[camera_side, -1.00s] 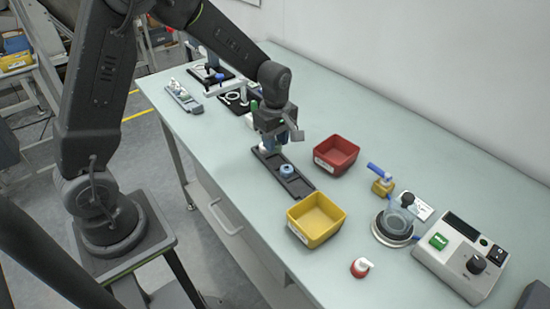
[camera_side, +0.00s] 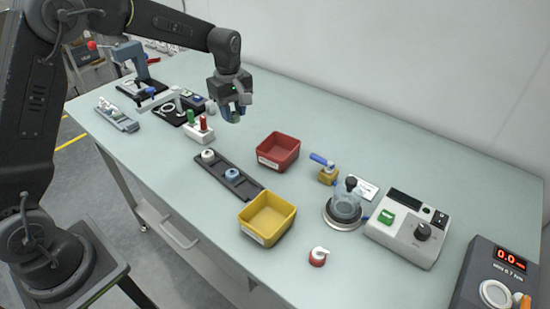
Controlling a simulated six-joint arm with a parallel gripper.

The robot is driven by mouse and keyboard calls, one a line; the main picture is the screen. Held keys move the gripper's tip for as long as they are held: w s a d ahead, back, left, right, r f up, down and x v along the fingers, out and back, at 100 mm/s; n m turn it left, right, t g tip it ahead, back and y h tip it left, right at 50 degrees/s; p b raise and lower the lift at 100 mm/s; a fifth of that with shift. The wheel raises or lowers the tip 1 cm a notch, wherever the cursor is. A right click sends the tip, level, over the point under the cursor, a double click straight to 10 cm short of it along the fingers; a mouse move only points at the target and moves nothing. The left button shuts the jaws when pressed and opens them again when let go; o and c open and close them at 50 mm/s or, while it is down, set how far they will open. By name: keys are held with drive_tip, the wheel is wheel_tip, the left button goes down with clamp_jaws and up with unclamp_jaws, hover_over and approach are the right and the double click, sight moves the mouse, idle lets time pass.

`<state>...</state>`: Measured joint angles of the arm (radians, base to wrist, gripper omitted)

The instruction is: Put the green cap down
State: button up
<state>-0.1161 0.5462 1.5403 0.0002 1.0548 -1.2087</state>
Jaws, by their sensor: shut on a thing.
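My gripper (camera_side: 232,112) is raised above the table, behind the dark tray. It is shut on a small greenish thing (camera_side: 236,117), which looks like the green cap; the fingers hide most of it. The long dark tray (camera_side: 247,188) holds a white round part (camera_side: 208,155) at its far end and a blue round part (camera_side: 232,174) near its middle. A white block (camera_side: 200,136) behind the tray carries an upright green piece (camera_side: 190,117) and an upright red piece (camera_side: 204,122).
A red bin (camera_side: 278,151) and a yellow bin (camera_side: 267,218) stand right of the tray. Farther right are a red-and-white part (camera_side: 318,256), a clear vessel (camera_side: 346,201) on a round base and a grey control box (camera_side: 408,233). The table's back right is clear.

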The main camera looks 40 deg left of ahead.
drive_tip(key=shift+w+r, duration=0.3)
drive_tip(key=shift+w, duration=0.1)
drive_tip(key=shift+w+d, duration=0.2)
drive_tip(key=shift+d, duration=0.05)
drive_tip(key=w+d+f, duration=0.1)
drive_tip(key=d+f, duration=0.1)
drive_tip(key=d, duration=0.1)
drive_tip(key=w+d+f, duration=0.1)
drive_tip(key=d+f, duration=0.1)
drive_tip(key=d, duration=0.2)
drive_tip(key=w+d+f, duration=0.1)
drive_tip(key=d+f, duration=0.1)
drive_tip(key=d, duration=0.1)
drive_tip(key=shift+w+d+f, duration=0.15)
drive_tip(key=shift+w+f, duration=0.2)
drive_tip(key=shift+w, duration=0.05)
drive_tip(key=shift+f, duration=2)
drive_tip(key=shift+f, duration=0.3)
drive_tip(key=o, duration=0.4)
drive_tip(key=shift+c, duration=0.2)
